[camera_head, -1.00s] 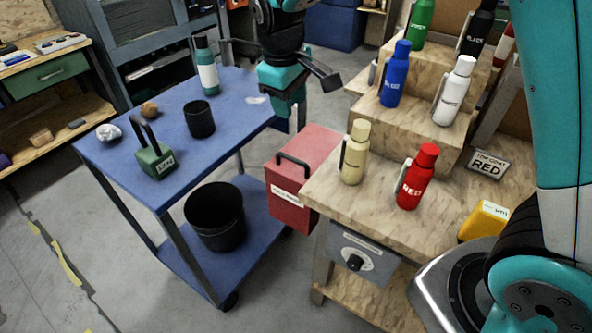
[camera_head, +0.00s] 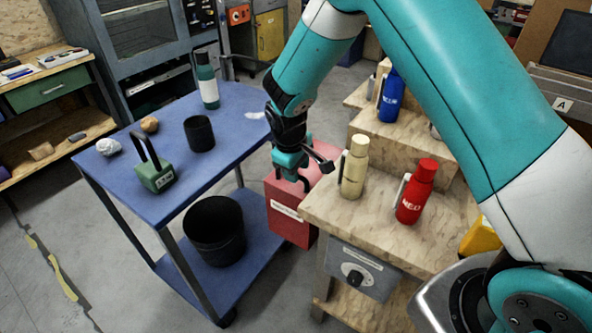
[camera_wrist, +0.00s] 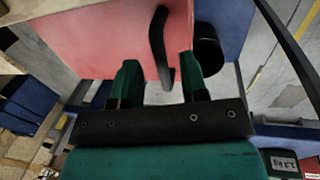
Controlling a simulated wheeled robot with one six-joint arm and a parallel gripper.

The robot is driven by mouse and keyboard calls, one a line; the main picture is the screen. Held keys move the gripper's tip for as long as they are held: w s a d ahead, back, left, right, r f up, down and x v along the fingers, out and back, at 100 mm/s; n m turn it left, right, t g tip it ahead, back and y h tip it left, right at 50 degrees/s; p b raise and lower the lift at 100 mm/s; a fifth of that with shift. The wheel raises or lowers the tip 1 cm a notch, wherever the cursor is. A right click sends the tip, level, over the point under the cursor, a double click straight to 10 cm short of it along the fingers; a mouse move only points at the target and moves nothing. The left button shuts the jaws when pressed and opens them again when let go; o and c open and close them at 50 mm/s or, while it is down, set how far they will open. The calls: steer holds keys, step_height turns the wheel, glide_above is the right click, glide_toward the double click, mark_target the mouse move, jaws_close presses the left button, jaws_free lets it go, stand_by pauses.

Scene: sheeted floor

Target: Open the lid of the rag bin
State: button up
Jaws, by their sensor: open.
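The red rag bin (camera_head: 288,222) stands between the blue cart and the wooden stand, with a pale label on its front. In the wrist view its red lid (camera_wrist: 95,40) fills the upper left and looks closed. The black lid handle (camera_wrist: 158,42) rises from it. My gripper (camera_head: 291,178) is over the top of the bin and hides most of the handle in the head view. In the wrist view my gripper (camera_wrist: 161,74) is open, with the handle's near end between its two green fingers. I cannot tell whether a finger touches it.
The blue cart (camera_head: 238,112) at left carries a dark cup, a green block with a handle and a bottle. A black bucket (camera_head: 214,232) sits on its lower shelf. The wooden stand (camera_head: 330,205) close at right holds cream (camera_head: 354,170) and red (camera_head: 417,192) bottles.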

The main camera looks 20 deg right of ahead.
steer(key=shift+d+f, duration=0.1)
steer(key=shift+f, duration=0.55)
